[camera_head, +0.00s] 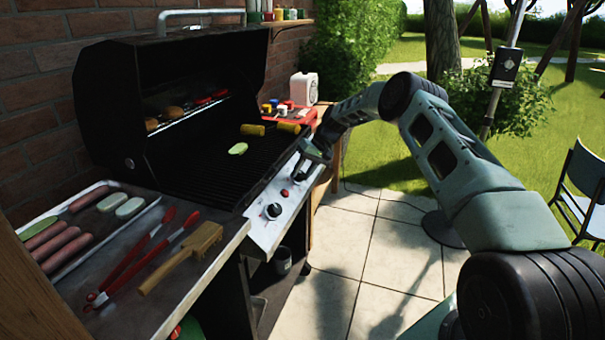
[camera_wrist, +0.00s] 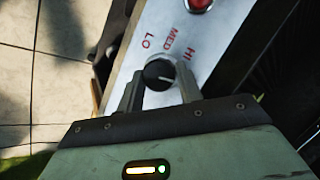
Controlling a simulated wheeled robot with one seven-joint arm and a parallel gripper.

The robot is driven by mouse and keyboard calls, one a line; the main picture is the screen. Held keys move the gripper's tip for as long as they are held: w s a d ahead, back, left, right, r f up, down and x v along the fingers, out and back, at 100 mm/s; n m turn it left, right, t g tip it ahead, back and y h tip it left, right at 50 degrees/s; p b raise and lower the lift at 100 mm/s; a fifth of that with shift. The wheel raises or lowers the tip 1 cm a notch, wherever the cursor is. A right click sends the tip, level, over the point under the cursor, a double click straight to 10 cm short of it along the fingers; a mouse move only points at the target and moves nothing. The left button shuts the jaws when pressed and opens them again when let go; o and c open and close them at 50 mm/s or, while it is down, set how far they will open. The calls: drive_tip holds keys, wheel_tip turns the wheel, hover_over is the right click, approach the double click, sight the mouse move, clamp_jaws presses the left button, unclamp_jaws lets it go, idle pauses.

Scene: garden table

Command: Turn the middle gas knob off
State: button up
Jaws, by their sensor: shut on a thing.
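The grill's control panel (camera_head: 262,226) is a pale metal strip along the front of the black grill. My gripper (camera_head: 304,164) is at the far part of this panel, past the red button (camera_head: 285,192). In the wrist view my gripper (camera_wrist: 160,85) has one finger on each side of a round black knob (camera_wrist: 159,70) and is shut on it. A short white mark on the knob points to the right, slightly down. The red letters LO, MED and HI (camera_wrist: 170,38) arc above the knob. Another black knob (camera_head: 273,211) is nearer the camera and free.
The grill lid (camera_head: 190,70) stands open over the grate. A side shelf (camera_head: 150,230) at the near left holds a tray of sausages, red tongs (camera_head: 165,250) and a wooden-coloured tool (camera_head: 182,257). Open paving (camera_head: 345,240) lies in front of the grill.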

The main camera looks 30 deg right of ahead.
drive_tip(key=shift+d+m, duration=0.1)
drive_tip(key=shift+m, duration=0.5)
drive_tip(key=o, duration=1)
drive_tip(key=v, duration=0.5)
drive_tip(key=b+v, duration=0.1)
drive_tip(key=v, duration=1.1)
drive_tip(key=shift+d+b, duration=0.3)
drive_tip(key=shift+d, duration=0.05)
